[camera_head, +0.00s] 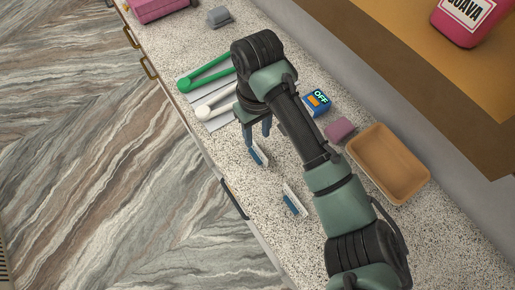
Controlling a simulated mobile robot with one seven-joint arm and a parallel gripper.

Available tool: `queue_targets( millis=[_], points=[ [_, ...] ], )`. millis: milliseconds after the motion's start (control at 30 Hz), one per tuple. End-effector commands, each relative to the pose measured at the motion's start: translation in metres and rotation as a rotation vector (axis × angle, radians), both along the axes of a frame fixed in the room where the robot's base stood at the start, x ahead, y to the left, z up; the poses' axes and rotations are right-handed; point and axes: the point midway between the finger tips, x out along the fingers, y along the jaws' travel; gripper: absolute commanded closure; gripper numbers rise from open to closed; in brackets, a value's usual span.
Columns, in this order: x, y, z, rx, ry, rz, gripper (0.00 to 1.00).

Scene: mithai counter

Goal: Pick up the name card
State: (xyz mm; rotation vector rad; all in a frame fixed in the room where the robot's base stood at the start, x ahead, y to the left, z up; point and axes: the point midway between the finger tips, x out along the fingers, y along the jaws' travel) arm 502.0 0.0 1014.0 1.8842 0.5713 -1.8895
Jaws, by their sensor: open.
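Two small white-and-blue cards lie on the speckled counter (235,190). One card (259,156) is just below my gripper's fingertips, and the other card (293,201) is lower and to the right. I cannot read either one or tell which is the name card. My gripper (258,136) is open and empty, with its fingers pointing down beside the upper card. I cannot tell from this view whether a finger touches that card.
A raised wooden shelf (420,60) runs along the back. The counter's front edge is close.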

Motion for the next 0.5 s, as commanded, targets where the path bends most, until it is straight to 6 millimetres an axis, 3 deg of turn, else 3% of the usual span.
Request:
queue_targets(
  millis=[233,500],
  points=[
    [-0.002,0.0,-0.018,0.0,0.001,0.0,0.57],
    [-0.003,-0.001,-0.056,-0.001,0.001,0.001,0.57]
  ],
)
